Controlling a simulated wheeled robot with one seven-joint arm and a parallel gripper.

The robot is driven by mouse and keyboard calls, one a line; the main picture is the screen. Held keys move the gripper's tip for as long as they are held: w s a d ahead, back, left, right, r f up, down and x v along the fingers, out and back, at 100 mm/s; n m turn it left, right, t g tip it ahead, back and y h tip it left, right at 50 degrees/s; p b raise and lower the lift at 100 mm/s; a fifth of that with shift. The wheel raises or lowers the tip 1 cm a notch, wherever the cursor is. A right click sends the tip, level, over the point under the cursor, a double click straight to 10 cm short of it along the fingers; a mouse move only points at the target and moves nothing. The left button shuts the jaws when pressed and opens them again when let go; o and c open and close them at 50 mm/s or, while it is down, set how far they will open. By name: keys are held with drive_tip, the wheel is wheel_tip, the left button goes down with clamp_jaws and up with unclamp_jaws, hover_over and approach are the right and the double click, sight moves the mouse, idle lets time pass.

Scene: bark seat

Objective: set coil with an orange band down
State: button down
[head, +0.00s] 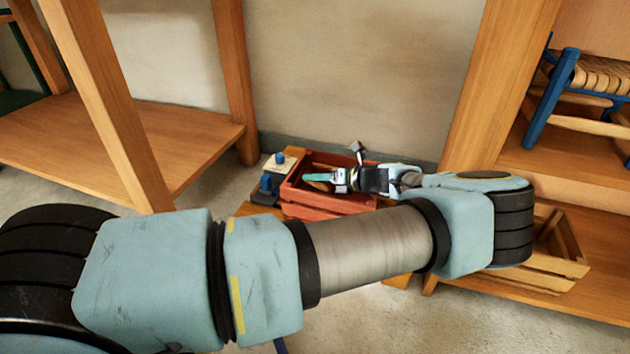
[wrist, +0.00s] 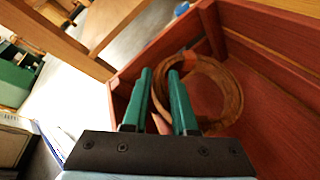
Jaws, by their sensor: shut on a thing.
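My gripper (head: 318,177) reaches into a red wooden crate (head: 325,208), and its green fingers (wrist: 160,72) show in the wrist view. They are shut on the coil (wrist: 232,88), a brown ring whose near left side passes at the fingers. The coil is inside the crate walls (wrist: 270,68). A small pinkish-orange patch shows between the fingers; I cannot tell if it is the band. In the head view only a sliver of the coil shows beside the fingers. Whether the coil touches the crate floor is not clear.
A blue item (head: 268,187) and a small white-and-blue item (head: 281,160) stand left of the crate. A wooden shelf (head: 190,140) is at the left.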

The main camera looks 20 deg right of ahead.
drive_tip(key=shift+f, duration=0.45)
drive_tip(key=shift+f, duration=0.15)
drive_tip(key=c, duration=0.6)
unclamp_jaws()
